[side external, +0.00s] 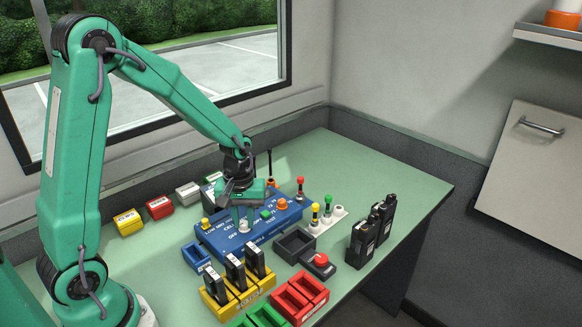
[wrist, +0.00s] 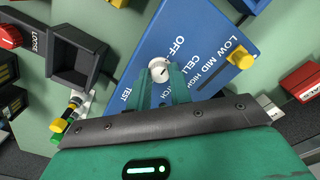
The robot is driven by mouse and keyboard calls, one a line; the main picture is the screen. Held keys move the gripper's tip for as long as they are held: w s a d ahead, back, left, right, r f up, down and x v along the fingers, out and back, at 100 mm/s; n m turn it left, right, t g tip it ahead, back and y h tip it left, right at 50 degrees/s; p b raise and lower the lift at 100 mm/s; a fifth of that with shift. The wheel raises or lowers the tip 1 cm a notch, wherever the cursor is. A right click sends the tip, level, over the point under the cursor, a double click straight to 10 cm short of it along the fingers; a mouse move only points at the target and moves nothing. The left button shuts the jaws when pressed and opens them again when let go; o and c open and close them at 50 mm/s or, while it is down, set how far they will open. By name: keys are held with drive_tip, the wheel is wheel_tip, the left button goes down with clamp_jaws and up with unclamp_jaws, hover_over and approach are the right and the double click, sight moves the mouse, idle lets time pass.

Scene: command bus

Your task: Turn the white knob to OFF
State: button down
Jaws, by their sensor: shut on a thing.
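The white knob (wrist: 159,70) sits on the sloping face of a blue control box (wrist: 196,45), with OFF, CELL and TEST lettering around it. It also shows in the side view (side external: 244,227). A short dark mark is on its face, but I cannot tell which label it points at exactly. My gripper (wrist: 160,82) is shut on the white knob, with one green finger on each side. In the side view my gripper (side external: 243,219) reaches down onto the box (side external: 262,236) from above. The fingers partly hide the knob's lower edge in the wrist view.
A yellow knob (side external: 206,224) is on the same box, beside LOW MID HIGH. A black tray (side external: 294,246), a red-button box (side external: 319,262) and a yellow radio rack (side external: 238,291) are close in front.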

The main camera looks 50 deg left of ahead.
sight(244, 223)
idle(0.3)
drive_tip(key=c, duration=1.3)
unclamp_jaws()
drive_tip(key=shift+r, duration=0.1)
drive_tip(key=shift+r, duration=3.85)
